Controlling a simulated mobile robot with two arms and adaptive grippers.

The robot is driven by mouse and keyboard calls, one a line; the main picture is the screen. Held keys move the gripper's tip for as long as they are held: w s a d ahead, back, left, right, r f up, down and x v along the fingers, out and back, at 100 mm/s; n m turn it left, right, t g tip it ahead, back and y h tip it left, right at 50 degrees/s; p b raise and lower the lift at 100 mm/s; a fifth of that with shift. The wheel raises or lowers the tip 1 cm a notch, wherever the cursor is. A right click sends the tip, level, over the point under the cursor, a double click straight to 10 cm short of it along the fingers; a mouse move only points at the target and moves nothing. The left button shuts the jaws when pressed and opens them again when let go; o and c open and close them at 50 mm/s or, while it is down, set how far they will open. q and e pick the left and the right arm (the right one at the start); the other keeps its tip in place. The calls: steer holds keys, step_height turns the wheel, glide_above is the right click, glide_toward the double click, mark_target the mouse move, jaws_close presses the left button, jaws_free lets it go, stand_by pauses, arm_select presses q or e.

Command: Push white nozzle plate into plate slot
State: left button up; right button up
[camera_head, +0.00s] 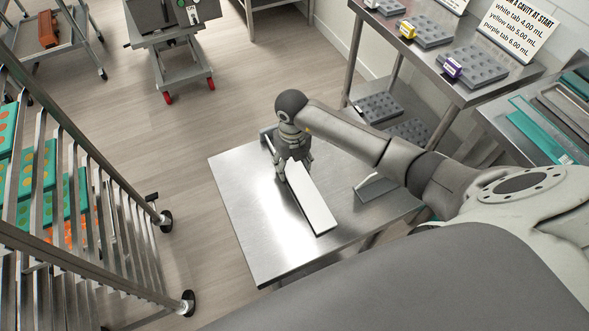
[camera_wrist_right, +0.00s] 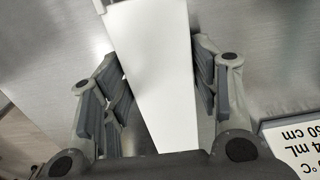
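The white nozzle plate (camera_head: 313,200) is a long flat white bar on the steel table (camera_head: 245,220). One end points toward me and the other is by my right gripper (camera_head: 284,172). In the right wrist view the plate (camera_wrist_right: 158,65) runs between the two spread fingers of the right gripper (camera_wrist_right: 160,85), one on each side. Whether the pads touch the plate's edges is not clear. My left gripper is not in view. I cannot make out the plate slot.
A small sign (camera_head: 376,189) stands on the table right of the plate. A shelf (camera_head: 440,75) with grey moulds is at the upper right. A rack with teal trays (camera_head: 45,175) is at the left. A red-wheeled lift cart (camera_head: 180,65) stands at the back, with open floor before it.

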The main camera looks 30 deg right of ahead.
mark_target(291, 166)
steer(key=c, duration=0.7)
steer(key=shift+o, duration=0.2)
steer(key=shift+r, duration=0.1)
steer(key=shift+w+r+b, duration=0.15)
steer(key=shift+r+b, duration=0.15)
steer(key=shift+r, duration=0.05)
step_height(291, 166, up, 3)
steer(key=shift+a+f+b, duration=0.15)
steer(key=shift+f+b, duration=0.05)
steer(key=shift+b, duration=0.45)
steer(key=s+a+r+b, duration=0.1)
steer(key=a+r+b, duration=0.2)
steer(key=a+r, duration=0.6)
steer(key=a, duration=0.4)
steer(key=shift+a+r, duration=0.3)
steer(key=shift+a, duration=0.05)
